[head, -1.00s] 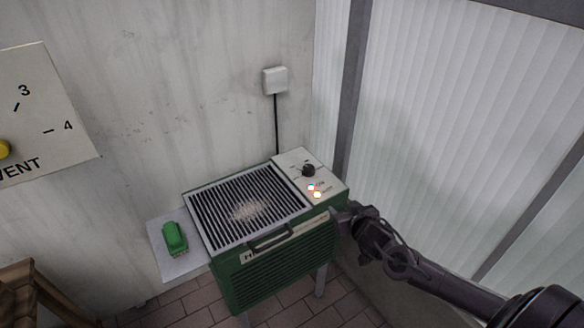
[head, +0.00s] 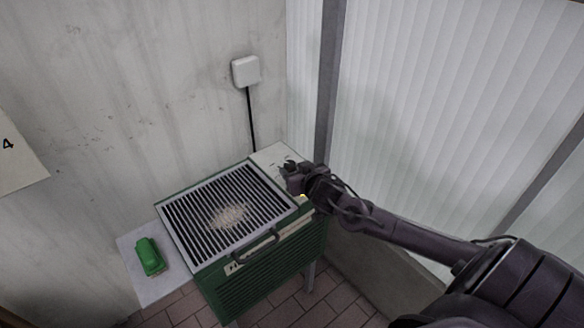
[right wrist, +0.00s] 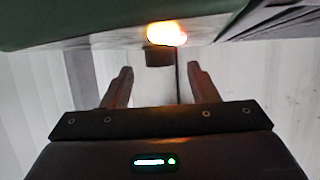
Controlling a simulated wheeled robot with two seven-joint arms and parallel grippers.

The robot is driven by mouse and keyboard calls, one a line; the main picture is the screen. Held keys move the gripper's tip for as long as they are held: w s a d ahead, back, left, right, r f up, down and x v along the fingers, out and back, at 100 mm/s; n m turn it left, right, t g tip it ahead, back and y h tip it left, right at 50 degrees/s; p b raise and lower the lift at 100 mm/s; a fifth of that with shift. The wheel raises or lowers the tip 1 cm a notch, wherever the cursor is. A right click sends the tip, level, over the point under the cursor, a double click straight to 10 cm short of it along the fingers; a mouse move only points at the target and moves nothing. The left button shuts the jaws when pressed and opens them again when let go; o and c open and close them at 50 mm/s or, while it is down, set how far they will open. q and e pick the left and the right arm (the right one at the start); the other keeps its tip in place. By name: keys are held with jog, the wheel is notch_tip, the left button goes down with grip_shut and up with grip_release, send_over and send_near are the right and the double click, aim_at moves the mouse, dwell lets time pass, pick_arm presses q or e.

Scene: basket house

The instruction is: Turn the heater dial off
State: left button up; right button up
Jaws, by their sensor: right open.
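The green heater (head: 262,282) stands in the corner, with a slatted grille on top and a pale control panel (head: 272,153) at its right end. My right gripper (head: 289,176) is over this panel and covers most of it, so I cannot make out the dial clearly in the head view. In the right wrist view the dark dial (right wrist: 160,57) shows ahead, between the two spread fingers of my right gripper (right wrist: 160,78). The fingers look apart from it. A lit orange lamp (right wrist: 166,33) glows beside the dial. My left gripper is not in view.
A green object (head: 149,256), perhaps a brush, lies on a pale side shelf (head: 136,280) left of the heater. A white wall box (head: 246,70) with a black cable is behind. A ribbed pale wall (head: 430,110) bounds the right side. Pale dust lies on the grille.

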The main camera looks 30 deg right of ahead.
aim_at(290, 167)
jog(key=shift+x, duration=1.4)
jog(key=shift+c, duration=0.2)
jog(key=c, duration=0.9)
